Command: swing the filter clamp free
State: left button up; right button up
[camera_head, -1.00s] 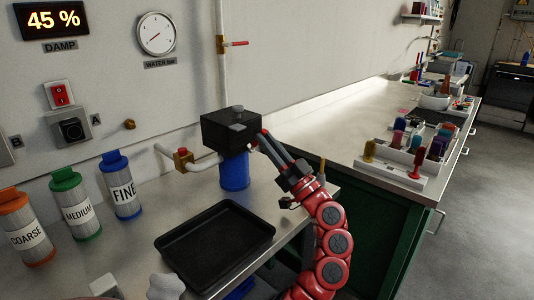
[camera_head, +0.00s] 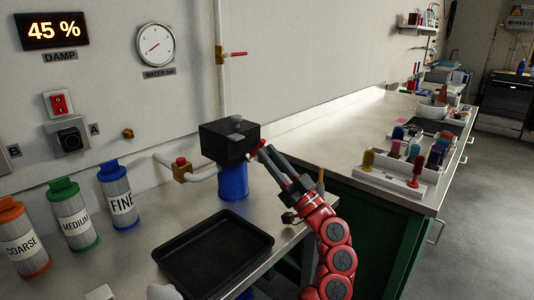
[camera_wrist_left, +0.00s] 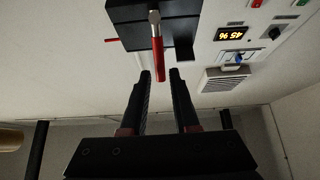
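The filter housing is a black box (camera_head: 229,142) on the wall pipe, with a blue bowl (camera_head: 233,180) below it. The clamp's red handle (camera_wrist_left: 158,62), with a metal head, sticks out from the black housing (camera_wrist_left: 130,22) in the left wrist view. My left gripper (camera_wrist_left: 160,74) is open, its two dark fingers pointing at the housing. The handle's lower end lies between the fingertips in that picture; I cannot tell if they touch it. In the head view the left gripper (camera_head: 267,149) is at the housing's right side, partly hiding the clamp. My right gripper is not in view.
A black tray (camera_head: 215,252) lies on the bench in front of the housing. Filter cartridges marked coarse (camera_head: 22,240), medium (camera_head: 73,215) and fine (camera_head: 118,193) stand to the left. A brass valve with a red knob (camera_head: 181,168) sits on the pipe.

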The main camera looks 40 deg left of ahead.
pick_arm(q)
jog(key=s+d, duration=0.1)
jog(key=d, duration=1)
jog(key=shift+d, duration=0.35)
